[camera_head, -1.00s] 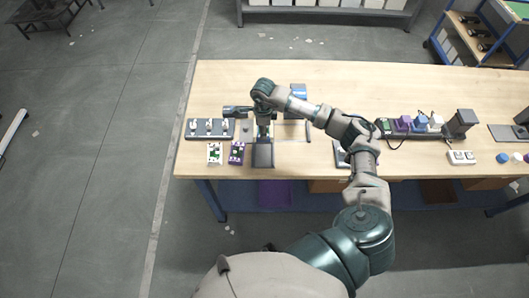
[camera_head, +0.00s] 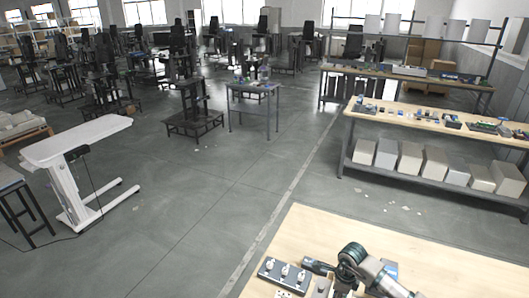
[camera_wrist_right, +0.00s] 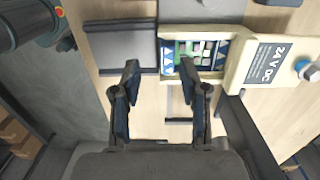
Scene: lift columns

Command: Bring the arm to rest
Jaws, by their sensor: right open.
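My right arm shows at the bottom right of the head view, over the near wooden workbench (camera_head: 420,262). Its gripper is mostly cut off or hidden there. In the right wrist view my right gripper (camera_wrist_right: 159,68) has its two dark fingers apart, with nothing held between them. Beyond the fingertips is a beige unit labelled 24 V DC (camera_wrist_right: 268,62), with a green circuit board (camera_wrist_right: 195,50) in its opening. A dark grey plate (camera_wrist_right: 122,46) lies left of it. I cannot tell the gap between fingertips and unit. My left gripper is not in view.
A dark strip with white parts (camera_head: 284,272) lies on the bench beside the arm. A second bench (camera_head: 440,118) with boxes beneath stands behind. A white lift table (camera_head: 80,140) stands left. The grey floor (camera_head: 210,210) between is clear.

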